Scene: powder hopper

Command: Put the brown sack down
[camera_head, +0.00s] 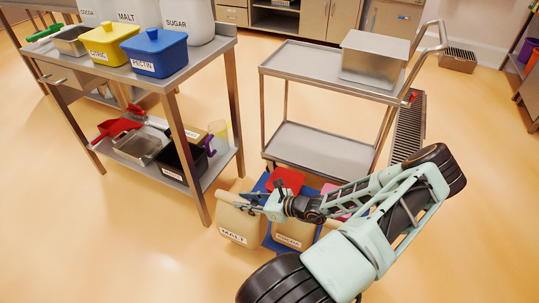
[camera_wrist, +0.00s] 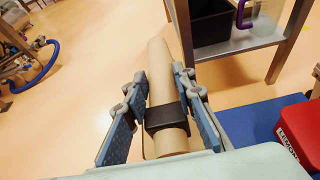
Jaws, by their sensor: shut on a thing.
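The brown sack (camera_head: 238,224), labelled MALT, is tan with a rolled top and hangs or stands at the left of a blue mat or platform (camera_head: 268,183). My gripper (camera_head: 247,202) is at its top. In the wrist view, the sack's tan rolled top (camera_wrist: 160,62) with a black band lies between the two blue fingers of my gripper (camera_wrist: 168,115), which are shut on it. The sack's body is hidden there. I cannot tell whether its bottom touches the floor.
A second tan sack (camera_head: 294,232) is just right of it, with a red box (camera_head: 285,180) behind. A steel table (camera_head: 205,62) with tubs stands left. A steel trolley (camera_head: 320,146) with a metal box (camera_head: 375,58) stands behind. Orange floor at front left is clear.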

